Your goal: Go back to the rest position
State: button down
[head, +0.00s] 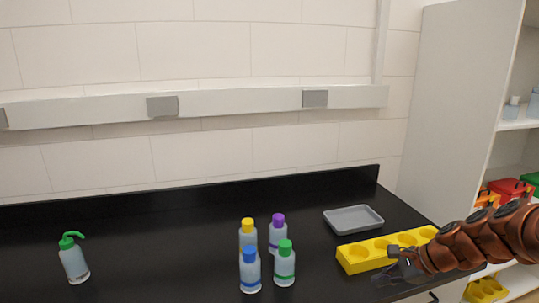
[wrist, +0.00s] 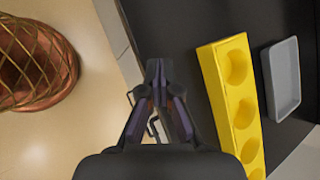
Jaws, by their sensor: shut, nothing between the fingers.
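My gripper (head: 388,279) is at the right of the head view, in front of the yellow rack and near the front edge of the black bench. In the wrist view my gripper (wrist: 158,66) is shut and empty, with its fingertips together, to the left of the yellow rack (wrist: 214,72). The rack also shows in the head view (head: 352,262), partly hidden by my arm. It has a row of round holes, and those I can see are empty.
Bottles with yellow (head: 247,224), purple (head: 278,219), blue (head: 249,253) and green (head: 285,246) caps stand grouped mid-bench. A green-topped wash bottle (head: 74,262) stands at left. A grey tray (head: 353,219) lies behind the rack. White shelving (head: 457,110) stands at right.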

jog(key=s+a+r+n+g+h, duration=0.2)
jog(key=s+a+r+n+g, duration=0.15)
jog(key=s+a+n, duration=0.9)
jog(key=s+f+n+g+h, duration=0.1)
jog(key=s+n+g+h, duration=0.2)
jog(key=s, duration=1.7)
jog(key=shift+d+f+n+h, duration=0.15)
jog(key=shift+f+n+h, duration=0.15)
jog(key=shift+n+h, duration=0.7)
jog(key=shift+n, duration=0.25)
